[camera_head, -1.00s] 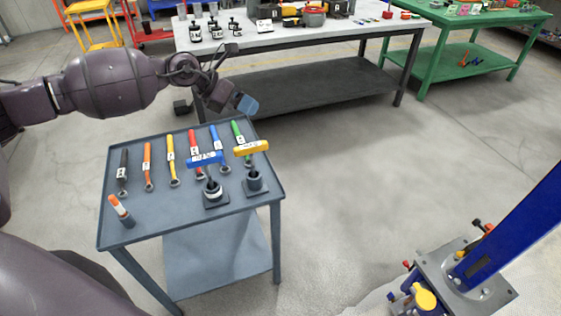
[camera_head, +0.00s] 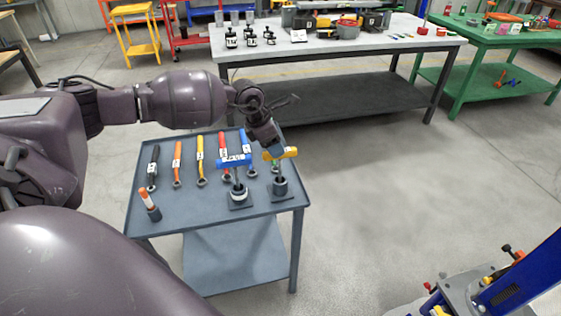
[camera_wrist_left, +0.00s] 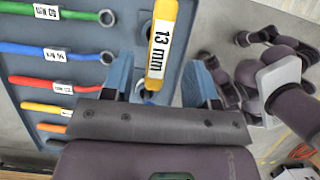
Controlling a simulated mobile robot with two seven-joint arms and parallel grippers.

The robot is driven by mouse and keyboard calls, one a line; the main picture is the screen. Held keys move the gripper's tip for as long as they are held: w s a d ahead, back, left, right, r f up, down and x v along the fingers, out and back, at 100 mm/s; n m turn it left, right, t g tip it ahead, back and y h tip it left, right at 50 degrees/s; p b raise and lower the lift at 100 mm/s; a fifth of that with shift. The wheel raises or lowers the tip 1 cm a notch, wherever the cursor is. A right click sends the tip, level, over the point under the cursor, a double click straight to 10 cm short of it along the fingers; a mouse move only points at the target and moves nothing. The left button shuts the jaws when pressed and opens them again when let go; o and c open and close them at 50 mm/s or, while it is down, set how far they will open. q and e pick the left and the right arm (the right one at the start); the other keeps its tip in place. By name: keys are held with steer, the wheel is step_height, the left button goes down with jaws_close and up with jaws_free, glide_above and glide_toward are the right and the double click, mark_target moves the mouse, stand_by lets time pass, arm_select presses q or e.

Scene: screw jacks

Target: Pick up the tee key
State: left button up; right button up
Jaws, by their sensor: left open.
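A yellow tee key (camera_head: 288,153) stands upright in a dark socket stand (camera_head: 281,189) at the right side of the grey cart. In the left wrist view its yellow handle (camera_wrist_left: 161,45), labelled "13 mm", lies between the two blue fingers. My left gripper (camera_head: 275,143) is open above and at the handle; whether a finger touches it I cannot tell. A second tee key with a blue handle (camera_head: 233,160) stands in a similar stand (camera_head: 240,198) to its left. My right gripper is not in view.
The grey cart (camera_head: 185,221) also holds a row of coloured wrenches (camera_head: 200,160) behind the stands and an orange-capped item (camera_head: 149,204) at front left. A grey workbench (camera_head: 400,37) stands behind. Floor right of the cart is clear.

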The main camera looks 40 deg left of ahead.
arm_select(q)
glide_above(280, 172)
steer(key=f, duration=0.4)
steer(key=shift+w+a+f, duration=0.15)
steer(key=shift+w+f, duration=0.15)
steer(key=shift+f, duration=0.1)
jaws_close()
steer(key=shift+r, duration=0.1)
